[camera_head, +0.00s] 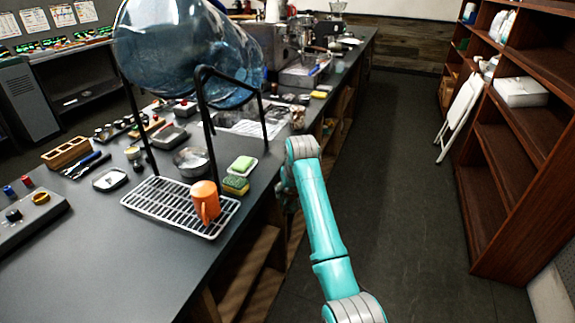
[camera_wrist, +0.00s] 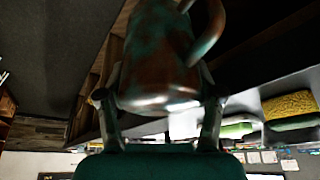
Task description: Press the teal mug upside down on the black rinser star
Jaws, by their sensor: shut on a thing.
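My gripper (camera_wrist: 157,98) is shut on a mug (camera_wrist: 158,60) in the wrist view. The mug is mottled dark teal and brown in the dim light. Its handle (camera_wrist: 208,30) shows at upper right, and its pale, rounded end faces the bottom of the picture. The wrist picture has the floor at the top, and I cannot tell the mug's exact tilt. In the head view my gripper (camera_head: 284,192) is a dark shape beside the counter edge, mostly behind my arm, and the held mug is hidden. I cannot make out the black rinser star in either view.
A large blue water bottle (camera_head: 185,50) lies in a black stand. The aisle floor (camera_head: 400,230) is clear.

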